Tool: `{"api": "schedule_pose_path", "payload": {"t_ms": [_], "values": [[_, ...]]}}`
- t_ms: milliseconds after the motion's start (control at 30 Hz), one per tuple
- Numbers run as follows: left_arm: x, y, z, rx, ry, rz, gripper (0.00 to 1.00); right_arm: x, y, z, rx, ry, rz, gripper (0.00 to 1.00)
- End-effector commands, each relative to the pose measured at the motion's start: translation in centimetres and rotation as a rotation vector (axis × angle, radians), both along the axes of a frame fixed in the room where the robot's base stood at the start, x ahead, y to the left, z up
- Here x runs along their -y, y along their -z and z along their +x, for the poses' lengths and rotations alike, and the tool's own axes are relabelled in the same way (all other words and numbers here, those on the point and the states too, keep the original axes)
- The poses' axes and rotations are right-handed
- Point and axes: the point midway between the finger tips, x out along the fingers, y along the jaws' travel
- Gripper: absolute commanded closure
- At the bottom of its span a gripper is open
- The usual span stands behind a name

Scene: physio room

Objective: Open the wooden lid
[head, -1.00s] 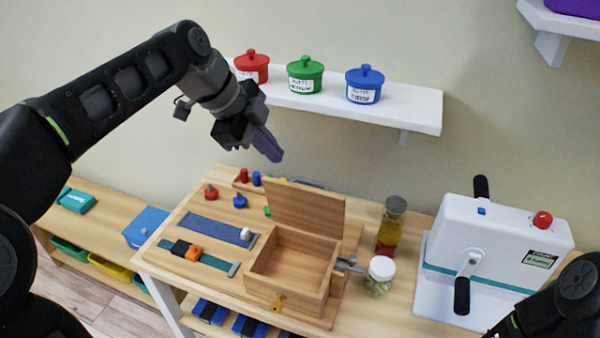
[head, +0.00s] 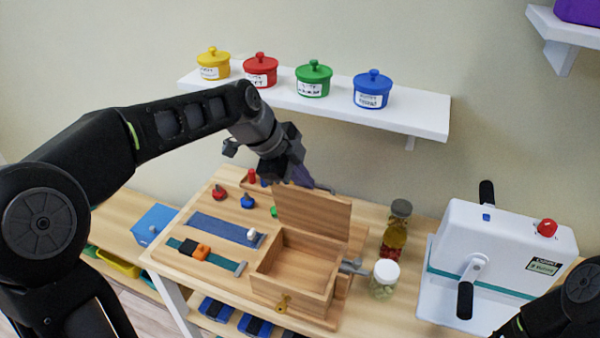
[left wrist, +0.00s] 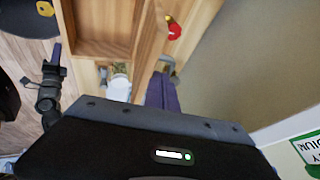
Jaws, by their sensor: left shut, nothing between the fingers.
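The wooden lid (head: 315,215) stands raised, roughly upright, along the back edge of the wooden box (head: 306,293). The box is open and its visible inside looks empty. A brass clasp (head: 283,303) is on its front. My left gripper (head: 302,176) is shut and empty, just above and behind the lid's upper left corner; whether it touches the lid I cannot tell. In the left wrist view its purple fingers (left wrist: 161,92) are together, and the box (left wrist: 104,28) lies beyond them. My right gripper (left wrist: 56,58) shows small at the left there; its jaws are unclear.
A glass jar with a white lid (head: 384,279) and a taller jar (head: 396,230) stand right of the box. A white machine (head: 500,250) is further right. A shelf (head: 425,115) with several coloured pots is above. Straps and knobs lie left of the box.

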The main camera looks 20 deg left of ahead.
Motion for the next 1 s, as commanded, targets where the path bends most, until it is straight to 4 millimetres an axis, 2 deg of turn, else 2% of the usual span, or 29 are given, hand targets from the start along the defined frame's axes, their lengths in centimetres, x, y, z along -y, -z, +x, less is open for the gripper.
{"api": "schedule_pose_path", "payload": {"t_ms": [300, 600, 700, 1000], "values": [[0.0, 0.1, 0.5, -0.001, 0.000, 0.000, 1.00, 0.0, 0.2, 0.0, 0.000, 0.000, 0.000, 1.00], [0.4, 0.8, 5.5, -0.002, 0.000, -0.001, 1.00, -0.1, 1.0, 0.1, 0.004, -0.001, 0.003, 1.00], [0.4, 0.9, 6.4, -0.001, 0.000, -0.001, 1.00, -0.1, 1.0, 0.1, 0.004, -0.002, 0.003, 1.00], [0.4, 0.8, 6.4, 0.000, 0.000, -0.001, 1.00, -0.1, 1.0, 0.1, 0.004, -0.002, 0.003, 1.00]]}}
